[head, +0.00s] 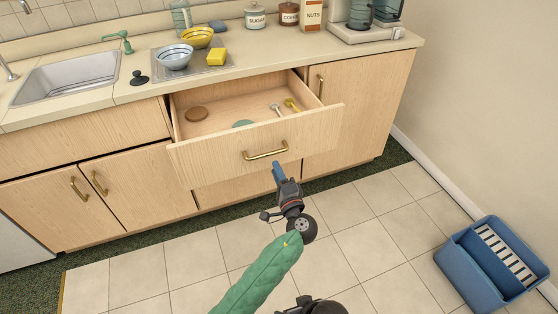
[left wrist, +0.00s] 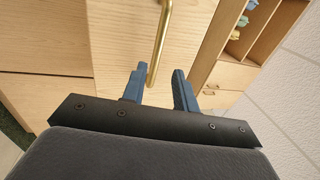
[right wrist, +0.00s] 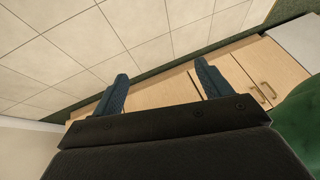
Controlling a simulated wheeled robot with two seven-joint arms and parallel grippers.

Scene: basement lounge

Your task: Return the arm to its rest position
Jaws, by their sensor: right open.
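My left gripper (head: 280,170) is in front of the open drawer (head: 215,160), just below its brass handle (head: 265,151). In the left wrist view my left gripper (left wrist: 159,75) has its blue fingers apart. The handle (left wrist: 161,40) runs into the space between them in that picture, nearer the left finger; I cannot tell whether they touch. My right gripper (right wrist: 161,72) has its fingers apart with nothing between them. It points toward the floor and the lower cabinets in the right wrist view.
The drawer holds a brown round item (head: 197,114), a teal item and small utensils. Above, the counter (head: 130,93) carries bowls, a yellow sponge (head: 217,57), jars and a coffee maker. A blue bin (head: 465,265) stands at right. The tiled floor (head: 370,240) between is clear.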

